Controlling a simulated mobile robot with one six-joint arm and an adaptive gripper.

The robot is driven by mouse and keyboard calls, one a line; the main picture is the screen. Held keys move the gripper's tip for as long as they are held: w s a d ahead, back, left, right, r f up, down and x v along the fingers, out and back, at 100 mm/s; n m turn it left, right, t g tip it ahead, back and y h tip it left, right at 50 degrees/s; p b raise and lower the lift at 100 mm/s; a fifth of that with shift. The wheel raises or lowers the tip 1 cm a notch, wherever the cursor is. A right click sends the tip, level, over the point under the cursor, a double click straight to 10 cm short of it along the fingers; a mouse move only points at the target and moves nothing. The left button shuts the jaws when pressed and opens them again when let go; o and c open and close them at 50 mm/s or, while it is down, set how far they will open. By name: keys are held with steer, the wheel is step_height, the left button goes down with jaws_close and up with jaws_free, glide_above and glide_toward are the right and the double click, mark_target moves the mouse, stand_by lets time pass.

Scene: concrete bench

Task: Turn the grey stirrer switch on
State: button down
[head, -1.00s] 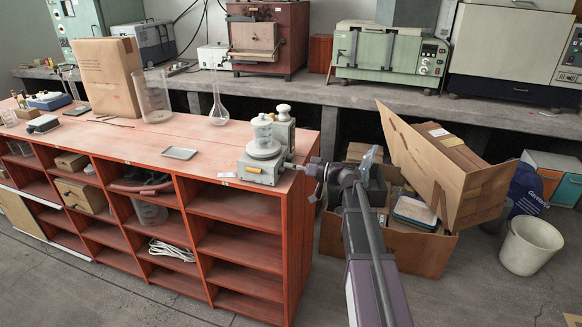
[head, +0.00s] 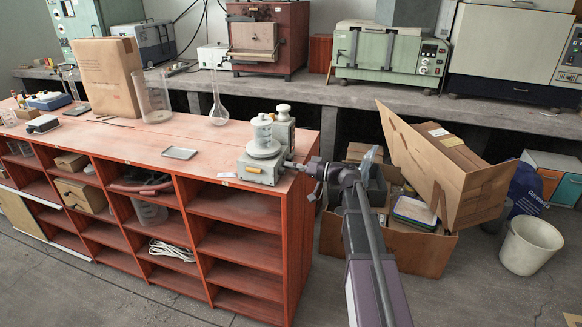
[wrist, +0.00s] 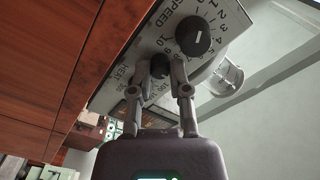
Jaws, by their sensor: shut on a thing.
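The grey stirrer (head: 254,174) stands at the right end of the red-brown bench, with a white vessel on top. In the wrist view its grey front panel (wrist: 222,66) fills the upper middle. A large black knob (wrist: 193,37) has a white pointer line, numbers around it and the word SPEED. A smaller black knob (wrist: 158,67) sits nearer, by the word HEAT. My gripper (wrist: 158,75) has one finger on each side of this smaller knob and is shut on it. The fingers hide part of its scale. In the head view my gripper (head: 295,166) reaches the stirrer's right side.
A small metal tray (head: 179,153) lies left of the stirrer on the bench (head: 130,147). A glass flask (head: 218,110) stands behind. An open cardboard box (head: 440,180) is close to my arm on the right, with a white bin (head: 530,246) beyond.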

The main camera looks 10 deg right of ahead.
steer(key=m, duration=0.5)
stand_by(0.4)
steer(key=c, duration=0.9)
jaws_free()
steer(key=shift+o, duration=0.2)
steer(key=v, duration=1.2)
steer(key=shift+a+f, duration=0.1)
